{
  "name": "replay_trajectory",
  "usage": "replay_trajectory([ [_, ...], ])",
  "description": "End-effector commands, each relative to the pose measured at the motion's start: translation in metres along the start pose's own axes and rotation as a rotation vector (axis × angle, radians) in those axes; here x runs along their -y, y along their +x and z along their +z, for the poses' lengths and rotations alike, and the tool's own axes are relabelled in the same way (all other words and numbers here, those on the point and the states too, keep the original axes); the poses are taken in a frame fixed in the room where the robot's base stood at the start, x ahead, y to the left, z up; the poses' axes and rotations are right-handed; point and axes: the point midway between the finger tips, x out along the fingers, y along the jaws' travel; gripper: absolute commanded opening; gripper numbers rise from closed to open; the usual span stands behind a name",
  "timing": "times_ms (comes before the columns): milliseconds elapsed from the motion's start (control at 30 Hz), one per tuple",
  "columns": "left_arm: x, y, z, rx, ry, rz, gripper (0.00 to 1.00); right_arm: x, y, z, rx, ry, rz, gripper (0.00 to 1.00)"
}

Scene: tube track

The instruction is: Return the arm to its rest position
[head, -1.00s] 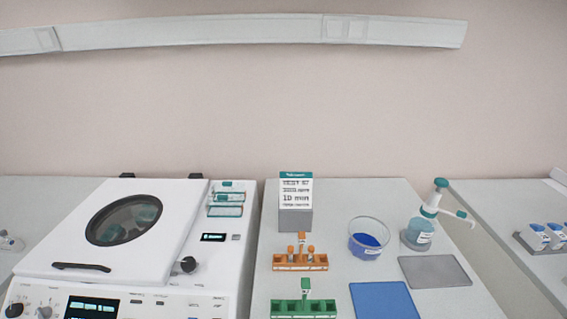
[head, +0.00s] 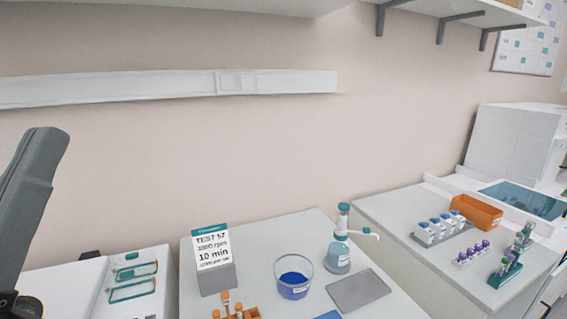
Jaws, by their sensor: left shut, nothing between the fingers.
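My left gripper (head: 42,150) shows as a dark grey shape at the left edge of the head view. It points up, in front of the wall, and is shut and empty. It is apart from the things on the bench, and its lower part runs out of the picture. My right gripper is not in view.
The bench holds a sign block (head: 213,262), an orange tube rack (head: 236,312), a bowl of blue stuff (head: 293,284), a dispenser bottle (head: 339,245) and a grey mat (head: 358,291). A white machine (head: 85,292) is at lower left. A right-hand bench holds racks and an orange bin (head: 477,212).

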Motion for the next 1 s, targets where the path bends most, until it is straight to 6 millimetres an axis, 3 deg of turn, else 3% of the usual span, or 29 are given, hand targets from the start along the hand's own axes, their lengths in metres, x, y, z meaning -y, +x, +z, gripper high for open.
replay_trajectory([
  [33, -0.001, 0.000, 0.005, 0.019, 0.100, 0.005, 0.00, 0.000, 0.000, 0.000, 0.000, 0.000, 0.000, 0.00],
  [100, -0.004, 0.031, -0.024, 0.015, 0.122, 0.003, 0.00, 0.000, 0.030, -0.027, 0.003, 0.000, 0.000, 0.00],
  [267, -0.008, 0.079, -0.066, 0.016, 0.120, 0.001, 0.00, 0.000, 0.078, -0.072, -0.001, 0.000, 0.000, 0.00],
  [600, -0.020, 0.198, -0.171, 0.016, 0.119, 0.000, 0.00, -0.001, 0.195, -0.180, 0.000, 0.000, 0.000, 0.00],
  [700, -0.022, 0.223, -0.193, 0.017, 0.119, -0.001, 0.00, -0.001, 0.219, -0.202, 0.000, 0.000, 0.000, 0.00],
  [833, -0.024, 0.238, -0.206, 0.017, 0.119, -0.001, 0.00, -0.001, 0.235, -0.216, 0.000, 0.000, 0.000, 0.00],
  [1000, -0.024, 0.238, -0.206, 0.017, 0.119, -0.001, 0.00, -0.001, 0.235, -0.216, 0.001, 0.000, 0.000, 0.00],
])
